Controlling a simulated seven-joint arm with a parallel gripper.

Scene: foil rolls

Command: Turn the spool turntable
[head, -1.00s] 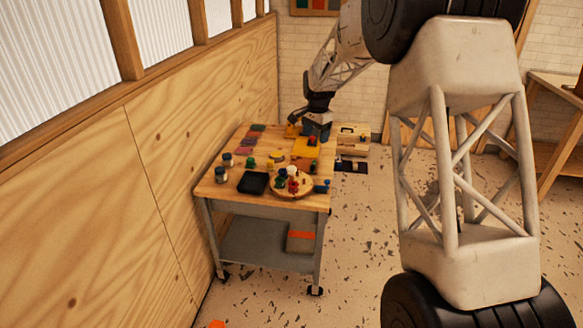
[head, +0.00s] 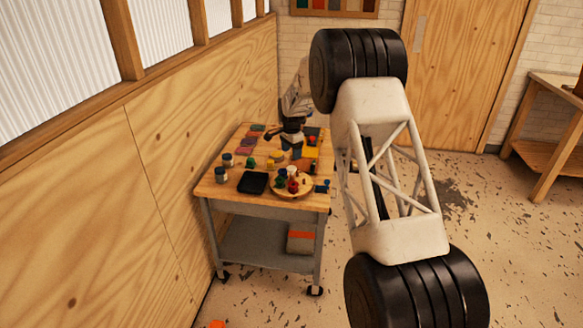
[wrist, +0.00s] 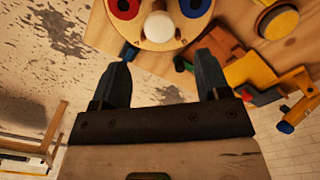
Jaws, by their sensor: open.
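The spool turntable (head: 291,192) is a round wooden disc at the front right of the cart's top, carrying red, green, dark and white pieces. In the wrist view the turntable (wrist: 158,44) is at the top edge, partly cut off, with a red spool (wrist: 124,8), a blue spool (wrist: 194,6) and a white knob-like piece (wrist: 158,27). My gripper (wrist: 160,85) is open and empty, its two dark fingers apart, pointing toward the turntable's edge. In the head view my gripper (head: 297,150) is above the cart behind the turntable. I see no contact between them.
The wooden-topped cart (head: 225,188) holds a black tray (head: 253,182), dark jars (head: 221,174) and a yellow sheet (head: 311,152). In the wrist view yellow and orange items (wrist: 285,85) lie right of the fingers. The plywood wall (head: 90,190) borders the cart's left side.

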